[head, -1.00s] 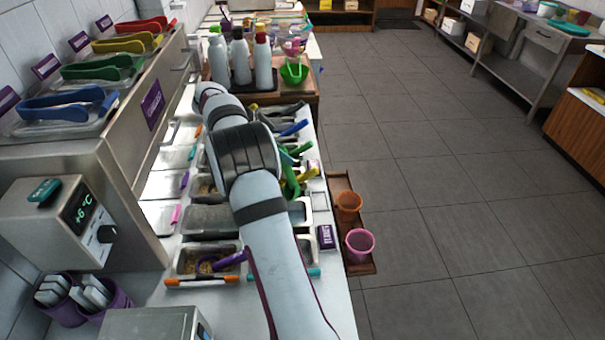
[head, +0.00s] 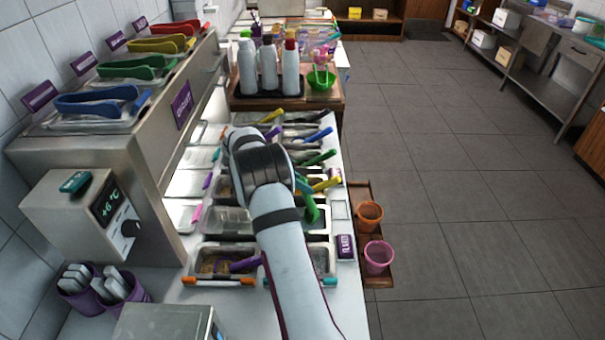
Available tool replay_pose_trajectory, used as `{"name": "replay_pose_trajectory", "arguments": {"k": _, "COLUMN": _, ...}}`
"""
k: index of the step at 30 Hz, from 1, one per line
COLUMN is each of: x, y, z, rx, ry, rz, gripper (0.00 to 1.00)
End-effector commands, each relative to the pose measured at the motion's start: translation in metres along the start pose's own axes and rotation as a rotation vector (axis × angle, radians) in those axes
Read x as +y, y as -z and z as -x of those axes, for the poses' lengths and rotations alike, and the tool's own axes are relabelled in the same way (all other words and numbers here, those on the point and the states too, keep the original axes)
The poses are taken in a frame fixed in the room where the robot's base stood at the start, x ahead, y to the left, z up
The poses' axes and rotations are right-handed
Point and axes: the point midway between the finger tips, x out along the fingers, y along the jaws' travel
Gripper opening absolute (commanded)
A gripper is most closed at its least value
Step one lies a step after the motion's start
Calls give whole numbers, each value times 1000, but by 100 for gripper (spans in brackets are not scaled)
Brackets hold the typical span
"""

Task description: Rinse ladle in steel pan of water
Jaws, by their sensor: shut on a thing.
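My arm reaches from the bottom of the head view over the row of steel topping pans. My gripper is hidden behind or below my own arm, so its fingers and what they hold do not show. A green handle (head: 309,208) shows just right of my arm, over the pans; whether it is the ladle's handle I cannot tell. A steel pan with a pale grey inside (head: 222,222) is left of my arm; I cannot tell whether it holds water.
Other pans hold coloured handles, such as a purple one (head: 245,264) and a blue one (head: 318,136). Bottles (head: 268,68) stand behind. An orange cup (head: 369,215) and a pink cup (head: 378,257) are on a side shelf. A steel cabinet (head: 110,165) bounds the left.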

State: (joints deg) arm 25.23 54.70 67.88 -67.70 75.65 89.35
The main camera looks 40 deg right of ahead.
Motion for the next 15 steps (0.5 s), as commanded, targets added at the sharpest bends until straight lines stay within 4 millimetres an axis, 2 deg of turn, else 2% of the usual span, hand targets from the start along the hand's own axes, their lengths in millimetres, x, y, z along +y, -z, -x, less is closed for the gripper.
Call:
{"name": "replay_pose_trajectory", "arguments": {"k": 10, "x": 0, "y": -26, "z": -30, "rx": 0, "ry": 0, "rz": 1, "gripper": 0}}
{"name": "replay_pose_trajectory", "arguments": {"k": 15, "x": -1, "y": -40, "z": -14, "rx": 0, "ry": 3, "rz": 2, "gripper": 0}}
